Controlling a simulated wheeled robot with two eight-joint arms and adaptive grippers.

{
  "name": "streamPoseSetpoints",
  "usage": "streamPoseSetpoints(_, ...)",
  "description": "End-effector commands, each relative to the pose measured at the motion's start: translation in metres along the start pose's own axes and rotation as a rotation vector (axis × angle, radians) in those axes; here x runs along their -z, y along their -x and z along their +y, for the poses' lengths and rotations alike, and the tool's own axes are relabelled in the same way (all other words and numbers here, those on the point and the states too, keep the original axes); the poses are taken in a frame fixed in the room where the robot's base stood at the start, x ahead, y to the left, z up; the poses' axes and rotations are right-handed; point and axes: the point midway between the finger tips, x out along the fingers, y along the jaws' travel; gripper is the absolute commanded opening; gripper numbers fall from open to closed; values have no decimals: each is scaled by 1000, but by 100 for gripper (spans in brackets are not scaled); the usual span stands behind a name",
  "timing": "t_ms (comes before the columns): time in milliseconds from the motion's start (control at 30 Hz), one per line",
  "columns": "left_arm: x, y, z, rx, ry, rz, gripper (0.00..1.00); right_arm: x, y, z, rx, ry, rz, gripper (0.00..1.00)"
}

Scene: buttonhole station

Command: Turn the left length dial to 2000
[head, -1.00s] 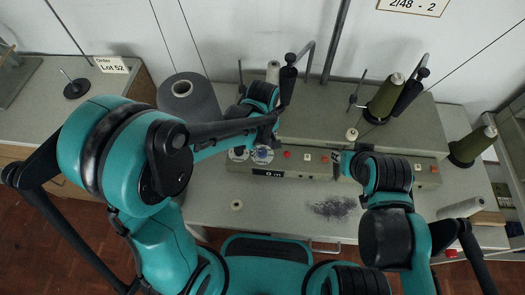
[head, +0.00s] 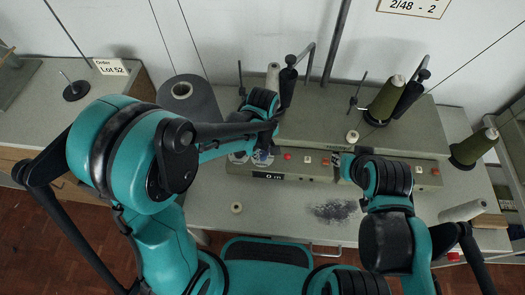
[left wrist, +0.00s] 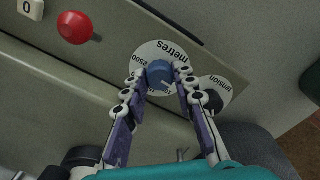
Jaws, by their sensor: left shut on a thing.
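The left length dial is a blue knob (left wrist: 160,74) on a round white plate marked "metres" (left wrist: 154,55), with "2500" legible. The left wrist view shows it upside down; my fingers hide part of the scale, so the setting cannot be read. My left gripper (left wrist: 160,82) is shut on the knob, one finger on each side. In the head view the gripper (head: 263,152) is at the left of the machine's front panel (head: 310,166). My right gripper (head: 341,163) is near the panel's right part, its jaws too small to judge.
A smaller "tension" dial (left wrist: 214,92) is close beside the left gripper. A red knob (left wrist: 74,27) and a counter (head: 268,175) are also on the panel. Green thread cones (head: 386,98) stand behind. A small spool (head: 236,207) and dark lint (head: 334,211) lie in front.

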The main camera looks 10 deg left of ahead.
Motion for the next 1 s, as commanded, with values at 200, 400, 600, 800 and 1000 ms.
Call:
streamPoseSetpoints(200, 0, 0, 0, 0, -105, 0, 0, 0, -1, 0, 0, 0, 0, 30)
streamPoseSetpoints(400, 0, 0, 0, 0, -271, 0, 0, -1, -1, 0, 0, 0, 0, 30)
streamPoseSetpoints(600, 0, 0, 0, 0, -462, 0, 0, -1, -2, 0, 0, 0, 0, 30)
streamPoseSetpoints(800, 0, 0, 0, 0, -652, 0, 0, -2, -2, 0, 0, 0, 0, 30)
streamPoseSetpoints(1000, 0, 0, 0, 0, -842, 0, 0, -2, -3, 0, 0, 0, 0, 30)
